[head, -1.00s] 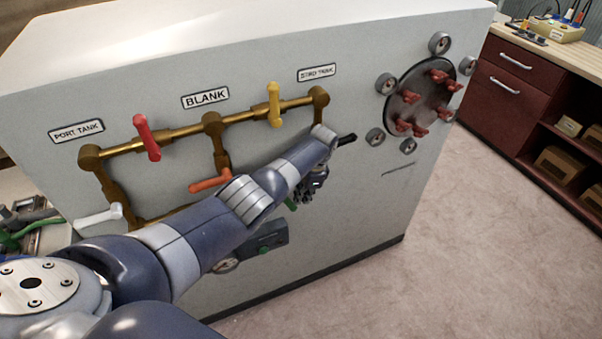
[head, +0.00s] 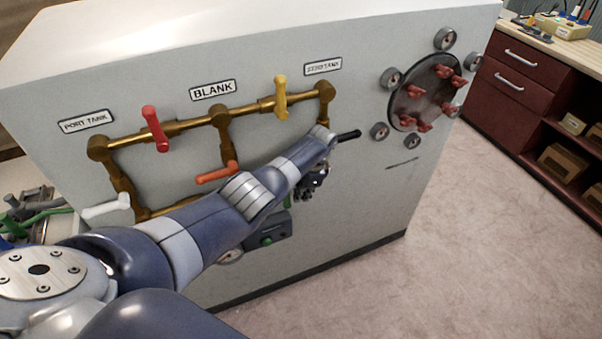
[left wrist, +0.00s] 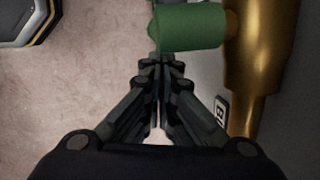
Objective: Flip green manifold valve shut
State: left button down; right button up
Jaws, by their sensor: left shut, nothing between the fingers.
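The green valve handle (left wrist: 190,27) fills the top of the left wrist view, joined to a brass pipe (left wrist: 258,60) on its right. In the head view only a small green part (head: 287,201) shows beside my forearm, and the rest is hidden. My left gripper (head: 318,180) is low in front of the manifold, mostly behind my arm. In the left wrist view its fingers (left wrist: 163,60) are together and empty, just below the green handle. I cannot tell whether they touch it. My right gripper is not in view.
Red (head: 155,129), yellow (head: 281,98), orange (head: 217,174) and white (head: 106,206) handles sit on the brass manifold. A black handle (head: 349,136) sticks out beside my wrist. A round hatch (head: 426,92) with red knobs is to the right. The floor (head: 450,245) is clear there.

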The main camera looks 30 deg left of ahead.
pick_arm(q)
jog(key=v, duration=1.2)
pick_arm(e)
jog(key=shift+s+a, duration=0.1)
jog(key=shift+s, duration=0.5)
pick_arm(q)
jog(key=shift+r, duration=0.1)
